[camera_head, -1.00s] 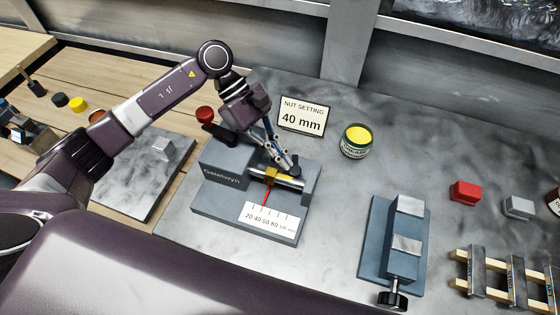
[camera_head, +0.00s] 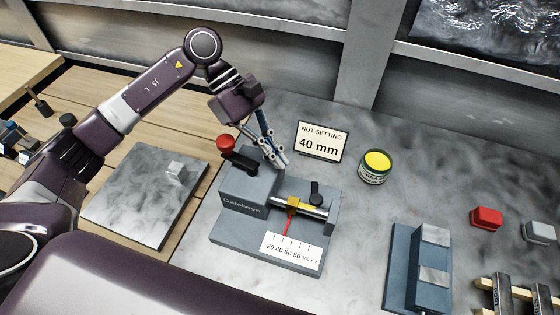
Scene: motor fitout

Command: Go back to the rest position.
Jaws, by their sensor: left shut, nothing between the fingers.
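My left arm (camera_head: 150,90) comes in from the left and bends down at the elbow. My left gripper (camera_head: 281,164) is shut and empty, with its fingers pointing down over the back of the grey Gatelwyn fixture (camera_head: 243,205). It is apart from the black knob (camera_head: 315,190) on the fixture's rod. A yellow nut block (camera_head: 297,204) sits on the rod, with a red pointer (camera_head: 288,226) down to the millimetre scale (camera_head: 291,251). The exact reading is too small to tell. My right gripper is not in view.
A red-knobbed lever (camera_head: 226,143) stands close beside the gripper. A "NUT SETTING 40 mm" sign (camera_head: 321,142) and a grease tin (camera_head: 375,167) stand behind. A grey plate (camera_head: 145,205) lies left. A blue-grey vise (camera_head: 403,262) and red block (camera_head: 486,218) are right.

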